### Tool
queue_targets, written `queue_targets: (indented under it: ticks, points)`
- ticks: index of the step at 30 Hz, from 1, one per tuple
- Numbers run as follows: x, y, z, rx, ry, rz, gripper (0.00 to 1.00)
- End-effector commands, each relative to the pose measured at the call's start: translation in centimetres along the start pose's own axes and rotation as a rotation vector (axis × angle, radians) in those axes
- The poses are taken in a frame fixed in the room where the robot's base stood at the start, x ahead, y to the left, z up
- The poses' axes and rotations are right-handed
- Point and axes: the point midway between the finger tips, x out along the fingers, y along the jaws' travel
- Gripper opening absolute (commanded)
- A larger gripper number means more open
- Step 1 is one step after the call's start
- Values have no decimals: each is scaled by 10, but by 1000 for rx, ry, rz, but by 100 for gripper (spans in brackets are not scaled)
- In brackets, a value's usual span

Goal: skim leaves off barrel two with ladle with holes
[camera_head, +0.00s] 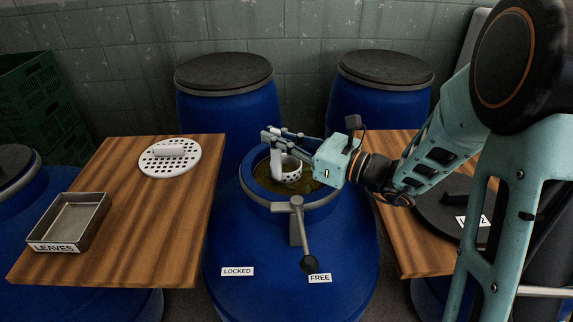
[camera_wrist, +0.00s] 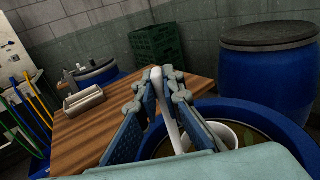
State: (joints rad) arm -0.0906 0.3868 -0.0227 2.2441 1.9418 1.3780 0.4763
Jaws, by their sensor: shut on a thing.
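The open blue barrel (camera_head: 225,275) stands in the middle with murky greenish-brown liquid (camera_head: 305,184) in its mouth. My gripper (camera_head: 275,136) is over the mouth, shut on the white handle (camera_wrist: 161,95) of the ladle with holes. The ladle's perforated white bowl (camera_head: 288,174) is inside the mouth, at the liquid; how deep it sits I cannot tell. The wrist view shows the bowl's rim (camera_wrist: 222,134) below the fingers. A grey metal tray labelled LEAVES (camera_head: 85,232) sits on the left wooden table (camera_head: 140,220).
A white perforated disc (camera_head: 185,165) lies on the left table. A lever (camera_head: 302,235) on the barrel's front points towards the FREE label (camera_head: 320,278). A dark lid (camera_head: 440,215) lies on the right table. Two lidded barrels (camera_head: 228,110) stand behind; green crates (camera_head: 45,105) are at left.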

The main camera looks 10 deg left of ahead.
Motion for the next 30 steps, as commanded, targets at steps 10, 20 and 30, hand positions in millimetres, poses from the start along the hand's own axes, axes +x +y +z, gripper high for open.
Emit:
queue_targets:
  ticks: [10,20,30]
  points:
    - [-18,0,0,-1,-1,-1,0]
    - [-34,0,1,-1,-1,-2,0]
    - [-41,0,0,-1,-1,0,0]
